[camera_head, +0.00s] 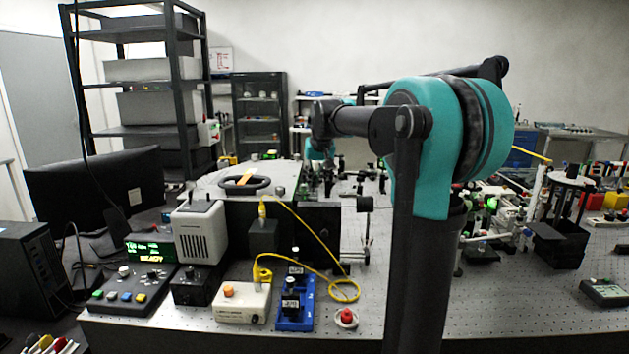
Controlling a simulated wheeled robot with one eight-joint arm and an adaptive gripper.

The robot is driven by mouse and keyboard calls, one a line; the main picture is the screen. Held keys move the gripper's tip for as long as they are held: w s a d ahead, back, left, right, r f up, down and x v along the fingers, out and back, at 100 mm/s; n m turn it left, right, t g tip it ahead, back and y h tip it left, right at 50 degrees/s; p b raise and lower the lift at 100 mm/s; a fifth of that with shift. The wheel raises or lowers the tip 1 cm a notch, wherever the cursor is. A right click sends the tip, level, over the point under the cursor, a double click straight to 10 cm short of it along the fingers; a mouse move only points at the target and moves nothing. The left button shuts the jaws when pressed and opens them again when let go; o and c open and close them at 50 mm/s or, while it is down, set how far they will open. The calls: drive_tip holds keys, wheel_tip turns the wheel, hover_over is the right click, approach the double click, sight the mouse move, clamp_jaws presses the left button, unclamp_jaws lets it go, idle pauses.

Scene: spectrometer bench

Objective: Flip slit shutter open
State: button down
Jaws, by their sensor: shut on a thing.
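A box-shaped instrument with a grey lid (212,184) and black front stands on the perforated bench, left of centre. It may be the spectrometer. A black oval handle and a tan strip are on its lid. I cannot make out the slit shutter or whether it is open or closed. My arm rises right of centre and reaches back and left. Its far teal part is small, near the right rear of the box, among dark optical parts. I cannot pick out my gripper or its fingertips there, nor what they touch.
A control panel (120,298), a beige box (243,303), a blue-based device (296,313) and a red button (346,317) line the bench front. A yellow cable (318,243) loops there. Optics crowd the right side. A monitor (97,190) stands left. Bare bench shows at front right.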

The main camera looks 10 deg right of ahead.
drive_tip(key=shift+s+a+f+t+h, duration=0.1)
drive_tip(key=shift+s+t+h, duration=0.15)
drive_tip(key=shift+s+t, duration=0.65)
drive_tip(key=shift+s+a+f+t+h, duration=0.15)
drive_tip(key=shift+t+h, duration=0.1)
drive_tip(key=shift+t, duration=1.25)
drive_tip(key=c, duration=1.6)
unclamp_jaws()
drive_tip(key=v, duration=1.2)
drive_tip(key=shift+s+d, duration=0.1)
drive_tip(key=shift+s, duration=0.05)
